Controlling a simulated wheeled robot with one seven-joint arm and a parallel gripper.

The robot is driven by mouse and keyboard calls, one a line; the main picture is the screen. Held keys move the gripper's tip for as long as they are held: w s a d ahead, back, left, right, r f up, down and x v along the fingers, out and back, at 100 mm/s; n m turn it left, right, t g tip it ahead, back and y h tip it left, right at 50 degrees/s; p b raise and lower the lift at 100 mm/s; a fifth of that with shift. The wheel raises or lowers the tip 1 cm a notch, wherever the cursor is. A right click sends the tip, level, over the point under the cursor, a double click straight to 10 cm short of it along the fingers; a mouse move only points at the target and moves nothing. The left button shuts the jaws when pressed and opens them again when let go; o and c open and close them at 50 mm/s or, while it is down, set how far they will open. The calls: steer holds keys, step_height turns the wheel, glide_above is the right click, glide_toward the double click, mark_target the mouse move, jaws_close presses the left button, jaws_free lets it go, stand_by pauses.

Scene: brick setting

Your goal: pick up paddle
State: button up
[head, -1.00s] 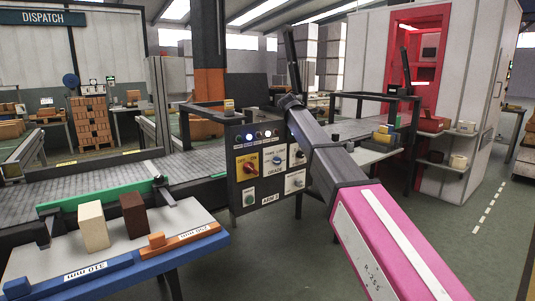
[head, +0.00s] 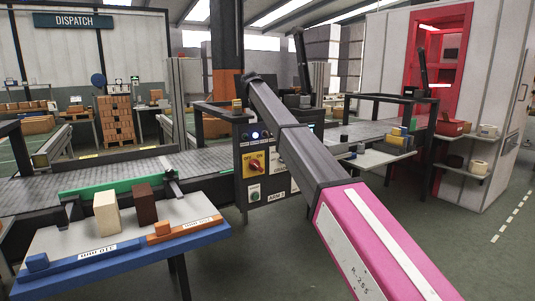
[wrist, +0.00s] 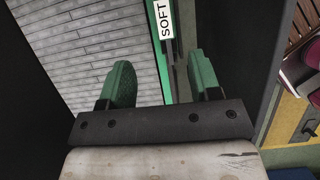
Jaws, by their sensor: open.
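My gripper (wrist: 163,80) shows in the wrist view with its two green-padded fingers wide apart and nothing between them. I cannot make out a paddle for certain in either view. In the head view my arm reaches forward past the control panel (head: 255,165), and my gripper cannot be made out there.
A conveyor (head: 100,178) with a green rail (head: 120,185) runs across the left. In front, a blue-edged table (head: 130,250) holds a cream block (head: 106,213) and a brown block (head: 145,204). A side table (head: 375,158) stands right. Floor is clear at lower right.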

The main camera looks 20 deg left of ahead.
steer(key=x, duration=0.6)
steer(key=shift+s+d+f, duration=0.1)
steer(key=shift+f, duration=0.3)
steer(key=x, duration=0.4)
steer(key=shift+s+d, duration=0.1)
steer(key=shift+d, duration=0.1)
steer(key=shift+r, duration=0.1)
jaws_close()
